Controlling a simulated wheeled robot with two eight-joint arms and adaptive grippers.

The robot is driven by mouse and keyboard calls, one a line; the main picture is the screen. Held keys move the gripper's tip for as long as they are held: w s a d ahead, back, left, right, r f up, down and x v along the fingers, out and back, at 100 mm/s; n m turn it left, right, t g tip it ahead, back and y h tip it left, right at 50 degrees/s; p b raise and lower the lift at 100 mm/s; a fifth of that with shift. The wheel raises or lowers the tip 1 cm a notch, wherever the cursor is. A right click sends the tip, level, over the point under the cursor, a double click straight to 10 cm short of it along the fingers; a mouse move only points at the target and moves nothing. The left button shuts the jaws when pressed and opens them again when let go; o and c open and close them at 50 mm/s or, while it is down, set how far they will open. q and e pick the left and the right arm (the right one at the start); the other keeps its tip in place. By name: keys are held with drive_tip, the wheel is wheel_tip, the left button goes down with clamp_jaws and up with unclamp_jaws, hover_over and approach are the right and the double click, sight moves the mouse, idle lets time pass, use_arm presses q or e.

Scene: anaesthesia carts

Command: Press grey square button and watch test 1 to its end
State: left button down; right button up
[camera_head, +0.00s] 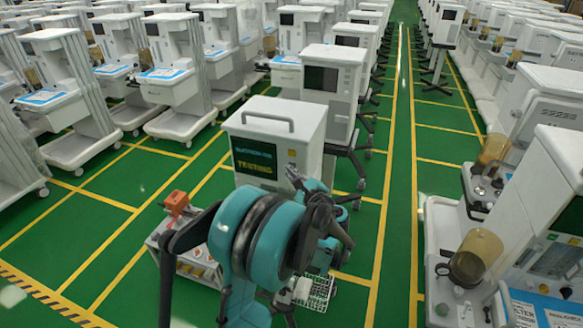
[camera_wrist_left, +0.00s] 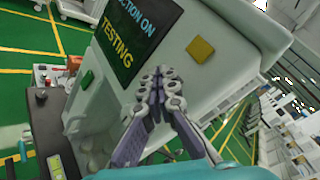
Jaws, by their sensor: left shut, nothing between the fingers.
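The white machine (camera_head: 275,125) stands in the middle of the head view, with a handle on top. Its dark screen (camera_head: 254,157) shows the word TESTING; in the wrist view the screen (camera_wrist_left: 128,35) reads "...CTION ON" above TESTING. A yellow square (camera_wrist_left: 201,50) is on the front panel, right of the screen. I cannot make out a grey square button; my gripper covers part of the panel below the screen. My left gripper (camera_wrist_left: 160,80) is shut and empty, its tips before the panel just below the screen; contact cannot be told. It also shows in the head view (camera_head: 294,176).
A low cart with an orange box (camera_head: 177,202) stands left of the machine, and a white wire basket (camera_head: 316,292) is low in front. Rows of white carts (camera_head: 180,72) fill the left and right sides. A green aisle (camera_head: 398,200) with yellow lines runs clear on the right.

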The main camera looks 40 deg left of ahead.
use_arm(q)
drive_tip(key=shift+s+d, duration=0.25)
drive_tip(key=shift+s, duration=0.4)
drive_tip(key=shift+s+d+b, duration=0.1)
drive_tip(key=shift+s+d, duration=0.15)
drive_tip(key=shift+s, duration=0.55)
drive_tip(key=shift+s+d+b, duration=0.15)
drive_tip(key=shift+s+d, duration=0.1)
drive_tip(key=shift+s, duration=0.55)
drive_tip(key=shift+s+d+b, duration=0.1)
drive_tip(key=shift+s+d, duration=0.15)
drive_tip(key=shift+s, duration=0.55)
